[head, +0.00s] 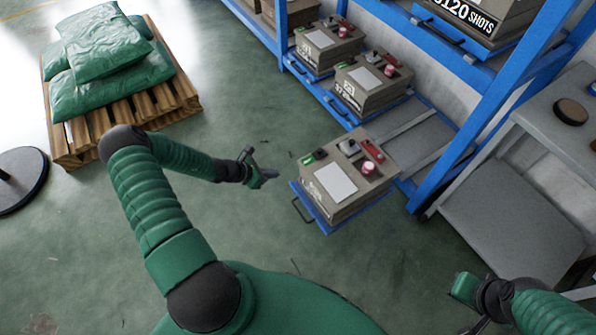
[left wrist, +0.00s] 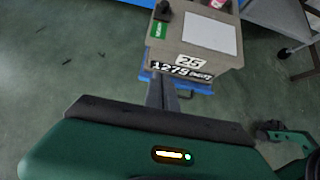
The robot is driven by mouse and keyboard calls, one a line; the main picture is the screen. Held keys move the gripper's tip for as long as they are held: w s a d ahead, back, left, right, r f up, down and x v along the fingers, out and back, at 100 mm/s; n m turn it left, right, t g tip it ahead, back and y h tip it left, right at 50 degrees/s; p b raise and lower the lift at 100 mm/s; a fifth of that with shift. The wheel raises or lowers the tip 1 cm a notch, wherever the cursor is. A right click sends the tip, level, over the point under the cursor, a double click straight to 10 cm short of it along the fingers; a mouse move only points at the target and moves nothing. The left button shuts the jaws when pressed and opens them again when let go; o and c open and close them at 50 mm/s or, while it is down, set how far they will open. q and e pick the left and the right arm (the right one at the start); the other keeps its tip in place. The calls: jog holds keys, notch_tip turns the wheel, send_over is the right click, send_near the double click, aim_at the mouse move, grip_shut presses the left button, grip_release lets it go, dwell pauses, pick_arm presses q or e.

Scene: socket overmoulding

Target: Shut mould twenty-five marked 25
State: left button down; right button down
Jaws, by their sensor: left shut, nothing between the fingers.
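The mould marked 25 (head: 352,182) is a grey-brown block on a blue pull-out tray (head: 327,227) that stands out from the rack. Its top carries a white plate, a green part, a grey part and red parts. The left wrist view shows its front label (left wrist: 190,62) reading 25 and 1279 above another word. A dark handle (head: 301,209) is on the tray's front. My left gripper (head: 268,177) is shut and empty, just left of the mould and apart from it in the head view. My right gripper (head: 462,288) is at lower right; its fingers are unclear.
The blue rack (head: 455,150) holds other moulds (head: 372,82) on trays at the back. A grey table (head: 515,215) stands at right. A pallet (head: 125,115) with green sacks (head: 110,70) is at upper left. Green floor between the pallet and the tray is clear.

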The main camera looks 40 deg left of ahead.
aim_at(303, 170)
pick_arm(q)
jog(key=b+x, duration=0.2)
jog(key=x, duration=0.2)
jog(key=w+r+b+x, duration=0.1)
jog(key=x, duration=0.2)
jog(key=d+r+b+x, duration=0.1)
jog(key=b+x, duration=0.1)
jog(key=x, duration=0.2)
jog(key=shift+w+d+f+b, duration=0.1)
jog(key=shift+w+f+b, duration=0.2)
jog(key=shift+w, duration=0.25)
jog(key=shift+w, duration=0.1)
